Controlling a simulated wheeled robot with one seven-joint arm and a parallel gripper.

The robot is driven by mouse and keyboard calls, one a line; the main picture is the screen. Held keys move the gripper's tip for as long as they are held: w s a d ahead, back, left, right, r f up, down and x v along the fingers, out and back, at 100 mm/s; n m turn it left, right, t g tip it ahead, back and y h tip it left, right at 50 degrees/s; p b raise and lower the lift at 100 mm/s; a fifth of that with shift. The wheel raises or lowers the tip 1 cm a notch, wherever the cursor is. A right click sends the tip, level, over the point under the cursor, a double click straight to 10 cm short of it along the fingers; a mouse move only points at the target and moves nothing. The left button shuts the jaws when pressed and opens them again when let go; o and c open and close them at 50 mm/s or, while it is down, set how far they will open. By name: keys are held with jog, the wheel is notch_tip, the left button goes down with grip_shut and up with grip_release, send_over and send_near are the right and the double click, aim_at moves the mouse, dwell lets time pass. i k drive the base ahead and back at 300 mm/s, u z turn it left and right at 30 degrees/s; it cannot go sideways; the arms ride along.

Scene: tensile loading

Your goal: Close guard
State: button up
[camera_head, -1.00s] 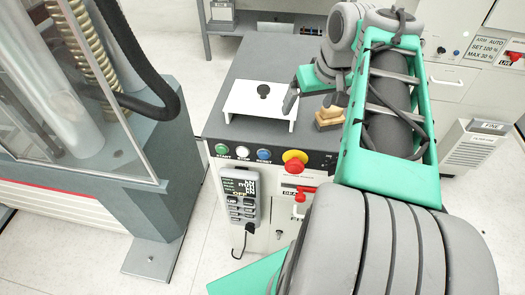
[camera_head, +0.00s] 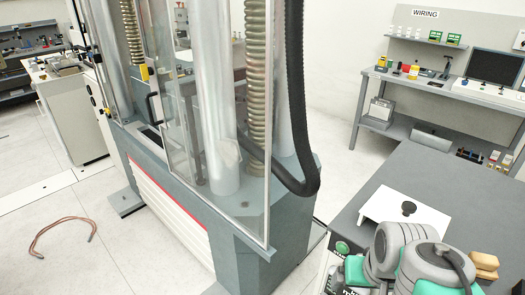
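The tensile machine (camera_head: 235,235) stands at the centre with tall metal columns and a ribbed spring-like sleeve. Its clear guard panel (camera_head: 222,120), edged by a thin grey frame, runs along the front right of the machine. A black handle (camera_head: 152,108) shows further left, near the inner frame. A narrow framed edge (camera_head: 92,65) stands at the machine's far left. I cannot tell clearly how far the guard is open.
A grey cabinet top (camera_head: 455,195) at right bears a white plate (camera_head: 403,213) with a black knob, and a wooden block (camera_head: 485,262). A black hose (camera_head: 294,95) hangs at the machine's right. A cable (camera_head: 62,222) lies on open floor at left. A workbench (camera_head: 435,85) stands behind.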

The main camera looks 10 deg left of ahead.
aim_at(155, 93)
jog(key=k, duration=1)
jog(key=u, duration=1.65)
jog(key=i, duration=1.45)
jog(key=z, duration=1.6)
